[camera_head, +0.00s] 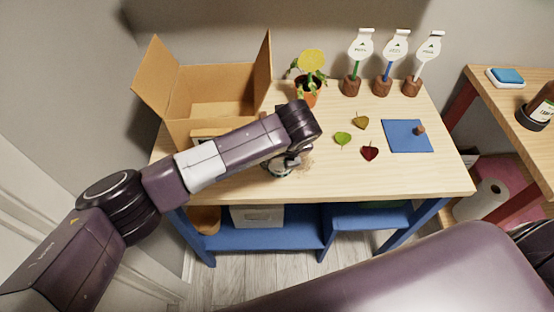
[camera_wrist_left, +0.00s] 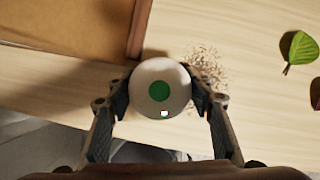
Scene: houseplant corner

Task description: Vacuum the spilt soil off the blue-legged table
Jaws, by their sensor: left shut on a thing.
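The blue-legged table (camera_head: 425,183) has a pale wood top. My left gripper (camera_head: 290,162) is low over its front left part, shut on a small round vacuum (camera_head: 279,172). In the left wrist view, the vacuum (camera_wrist_left: 158,103) shows a white top with a green disc, between the two fingers. The spilt soil (camera_wrist_left: 208,68) is a patch of brown specks just beyond and right of the vacuum; part of it may be hidden under it. In the head view, the soil (camera_head: 305,160) shows just right of the gripper. My right gripper is out of view.
An open cardboard box (camera_head: 217,85) stands at the back left, close to the vacuum. A potted plant (camera_head: 309,80), several tag holders and a blue mat (camera_head: 407,136) stand or lie farther right. A green leaf (camera_head: 342,138) and two other leaves lie right of the soil.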

